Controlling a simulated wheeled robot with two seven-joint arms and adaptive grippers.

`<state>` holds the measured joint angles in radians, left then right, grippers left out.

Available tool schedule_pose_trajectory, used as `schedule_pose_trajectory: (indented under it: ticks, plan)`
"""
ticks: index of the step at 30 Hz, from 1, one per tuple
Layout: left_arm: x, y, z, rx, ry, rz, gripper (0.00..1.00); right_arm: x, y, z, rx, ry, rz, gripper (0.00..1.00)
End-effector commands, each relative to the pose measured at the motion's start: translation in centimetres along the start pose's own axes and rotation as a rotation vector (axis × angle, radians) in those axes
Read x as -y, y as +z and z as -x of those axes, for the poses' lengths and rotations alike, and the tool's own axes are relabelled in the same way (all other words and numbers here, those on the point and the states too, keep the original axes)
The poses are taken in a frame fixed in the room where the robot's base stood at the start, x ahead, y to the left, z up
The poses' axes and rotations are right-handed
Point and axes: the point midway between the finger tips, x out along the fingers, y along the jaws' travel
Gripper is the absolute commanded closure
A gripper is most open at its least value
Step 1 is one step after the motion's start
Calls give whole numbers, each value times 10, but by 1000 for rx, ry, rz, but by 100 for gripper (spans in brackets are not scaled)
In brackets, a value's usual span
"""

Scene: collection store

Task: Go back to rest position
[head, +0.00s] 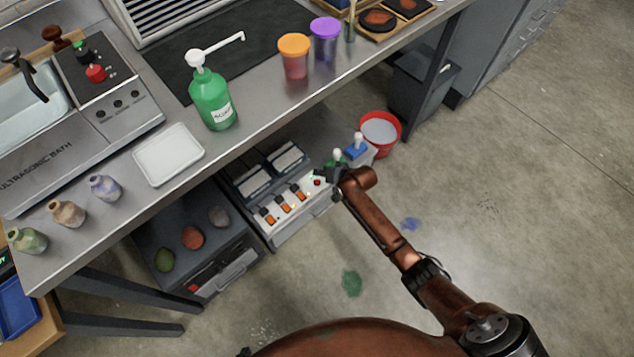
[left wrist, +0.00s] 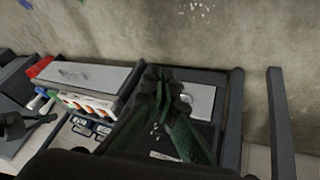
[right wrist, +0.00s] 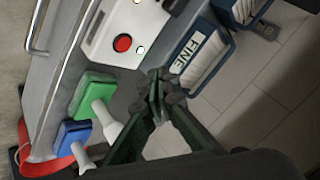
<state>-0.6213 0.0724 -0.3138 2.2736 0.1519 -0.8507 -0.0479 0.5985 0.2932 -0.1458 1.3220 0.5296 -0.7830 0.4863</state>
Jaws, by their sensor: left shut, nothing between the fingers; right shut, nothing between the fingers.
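My right arm comes in from the lower right of the head view, with its dark gripper (head: 333,181) low beside the unit under the bench. In the right wrist view the right gripper (right wrist: 157,84) is shut and empty, near the red button and a blue rack marked FINE. My left gripper (left wrist: 160,82) shows in the left wrist view, shut and empty, above dark shelving. The left gripper cannot be made out in the head view. A dark gripper-like shape stands at the left edge of the left wrist view.
The steel bench (head: 250,125) carries a green soap bottle (head: 211,98), a white tray (head: 168,155) and jars. Beneath it are a switch unit (left wrist: 90,103), a green block (right wrist: 92,92) and a blue block (right wrist: 72,135). A red bucket (head: 399,128) stands behind; floor on the right is open.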

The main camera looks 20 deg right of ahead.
Motion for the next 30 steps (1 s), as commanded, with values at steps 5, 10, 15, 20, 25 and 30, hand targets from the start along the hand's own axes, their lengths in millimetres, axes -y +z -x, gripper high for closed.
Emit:
schedule_pose_trajectory:
  ticks: [5, 10, 15, 20, 25, 30]
  plan:
    - [0, 0, 0, 0, 0, 0, 100, 0, 0, 0, -1, 0, 0, 100]
    - [0, 0, 0, 0, 0, 0, 100, 0, -1, 0, -1, 0, 0, 100]
    - [1, 1, 1, 9, -3, -1, 100, -6, 17, 3, 19, 9, 12, 100]
    - [6, 10, 8, 61, -16, -5, 100, -32, 93, 25, 102, 51, 76, 100]
    - [14, 24, 21, 151, -42, -8, 100, -63, 200, 78, 227, 112, 173, 100]
    - [24, 40, 38, 245, -73, -7, 100, -87, 294, 155, 352, 176, 253, 100]
